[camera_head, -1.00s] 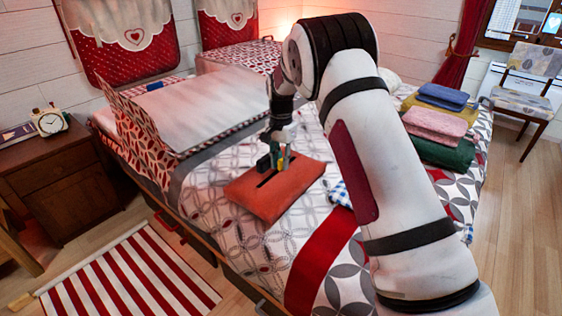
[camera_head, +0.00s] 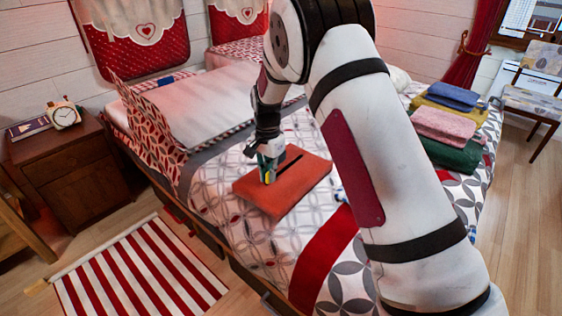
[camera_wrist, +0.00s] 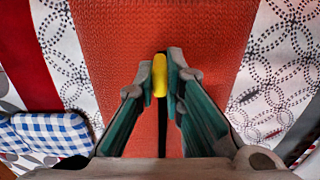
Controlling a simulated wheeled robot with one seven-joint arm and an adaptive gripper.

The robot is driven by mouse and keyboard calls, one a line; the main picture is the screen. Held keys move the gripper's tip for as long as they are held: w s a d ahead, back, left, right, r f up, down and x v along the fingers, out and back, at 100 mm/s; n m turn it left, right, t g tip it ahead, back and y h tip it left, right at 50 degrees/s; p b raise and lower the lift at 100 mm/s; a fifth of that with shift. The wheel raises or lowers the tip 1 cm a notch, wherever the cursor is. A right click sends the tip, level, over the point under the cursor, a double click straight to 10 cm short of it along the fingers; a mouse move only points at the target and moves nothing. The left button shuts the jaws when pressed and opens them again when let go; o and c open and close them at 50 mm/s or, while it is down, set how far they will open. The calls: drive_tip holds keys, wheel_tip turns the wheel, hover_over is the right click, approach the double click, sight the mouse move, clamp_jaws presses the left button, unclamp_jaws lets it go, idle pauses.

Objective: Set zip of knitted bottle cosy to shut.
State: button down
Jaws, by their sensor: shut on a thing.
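The knitted bottle cosy (camera_head: 258,195) is a flat orange-red piece lying on the bed. A dark slit (camera_head: 290,160), apparently the zip line, runs along its upper face; in the head view it shows to the upper right of my gripper (camera_head: 267,173). In the wrist view the ribbed cosy (camera_wrist: 112,40) fills the middle. A yellow zip pull (camera_wrist: 160,74) sits between the fingertips of my gripper (camera_wrist: 160,80), which is shut on it. The dark line runs from the pull toward the bottom of that view. Beyond the pull, no open slit shows.
The patterned bedspread (camera_head: 220,208) surrounds the cosy. A blue-checked cloth (camera_wrist: 55,133) lies close beside it. Folded textiles (camera_head: 445,125) are stacked at the right of the bed. A nightstand (camera_head: 70,170) with a clock (camera_head: 64,115) stands left, a striped rug (camera_head: 140,270) below.

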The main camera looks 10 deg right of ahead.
sight(267, 173)
drive_tip(key=shift+s+a, duration=0.2)
drive_tip(key=shift+a, duration=0.05)
drive_tip(key=c, duration=1.9)
unclamp_jaws()
drive_tip(key=shift+c, duration=0.2)
drive_tip(key=shift+r, duration=0.1)
wheel_tip(267, 173, up, 12)
